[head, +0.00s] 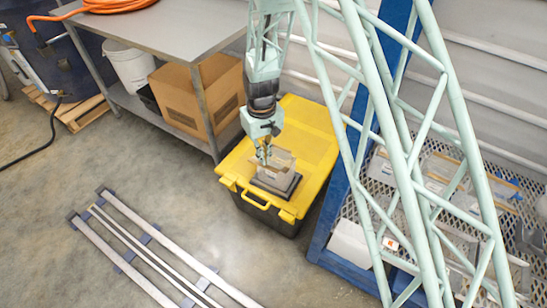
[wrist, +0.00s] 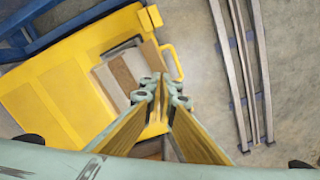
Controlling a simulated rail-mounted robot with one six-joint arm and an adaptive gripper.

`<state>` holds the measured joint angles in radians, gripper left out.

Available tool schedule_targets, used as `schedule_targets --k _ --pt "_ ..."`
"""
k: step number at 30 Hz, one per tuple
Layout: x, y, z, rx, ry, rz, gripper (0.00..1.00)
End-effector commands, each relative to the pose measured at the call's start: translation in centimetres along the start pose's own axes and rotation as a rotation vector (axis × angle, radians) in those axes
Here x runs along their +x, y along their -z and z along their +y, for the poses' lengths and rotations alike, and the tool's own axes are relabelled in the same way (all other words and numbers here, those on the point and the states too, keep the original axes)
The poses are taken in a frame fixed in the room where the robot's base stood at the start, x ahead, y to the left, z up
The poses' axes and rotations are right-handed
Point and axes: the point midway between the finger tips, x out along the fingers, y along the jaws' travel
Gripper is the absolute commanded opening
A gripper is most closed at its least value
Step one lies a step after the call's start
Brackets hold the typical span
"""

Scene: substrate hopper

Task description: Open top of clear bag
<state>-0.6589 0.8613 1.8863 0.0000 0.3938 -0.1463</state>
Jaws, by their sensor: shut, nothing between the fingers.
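A clear bag (head: 283,163) with greyish-brown contents sits on a dark base (head: 276,184) on top of a yellow-lidded box (head: 312,135). In the wrist view the bag (wrist: 126,72) shows as brown and pale bands just past my fingertips. Whether its top is open cannot be told. My gripper (head: 264,157) points down at the left part of the bag, and in the wrist view the gripper (wrist: 160,88) has its fingertips together with nothing between them. Whether the fingertips touch the bag cannot be told. My fingers hide part of the bag.
A metal table (head: 165,30) with a cardboard box (head: 195,100) on its lower shelf stands left of the yellow-lidded box. A blue-framed mesh rack (head: 345,195) stands to the right. Rails (head: 140,245) lie on the floor in front; the floor around them is clear.

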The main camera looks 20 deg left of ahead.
Motion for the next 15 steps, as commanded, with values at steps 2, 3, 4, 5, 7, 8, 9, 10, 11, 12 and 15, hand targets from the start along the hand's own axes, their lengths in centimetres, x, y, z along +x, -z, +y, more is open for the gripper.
schedule_targets --k 2,3,4,5,7,8,9,10,11,12,15 --pt "-0.7 0.0 0.0 0.0 0.0 0.001 0.0" --pt "-0.9 0.0 0.0 0.0 0.0 0.001 0.0" --pt "-1.1 0.0 0.0 0.0 0.0 0.001 0.0" --pt "-1.2 0.0 0.0 0.0 0.0 0.001 0.0" --pt "-1.6 0.0 0.0 0.0 0.0 0.0 0.0" --pt "-1.8 0.0 0.0 0.0 0.0 0.0 0.0" --pt "-2.1 0.0 0.0 0.0 0.0 0.0 0.0" --pt "-2.2 0.0 0.0 0.0 0.0 0.0 0.0" --pt "-2.4 0.0 0.0 0.0 0.0 0.0 0.0" --pt "-2.7 0.0 0.0 0.0 0.0 0.0 0.0" --pt "-3.3 0.0 0.0 0.0 0.0 0.0 0.0"
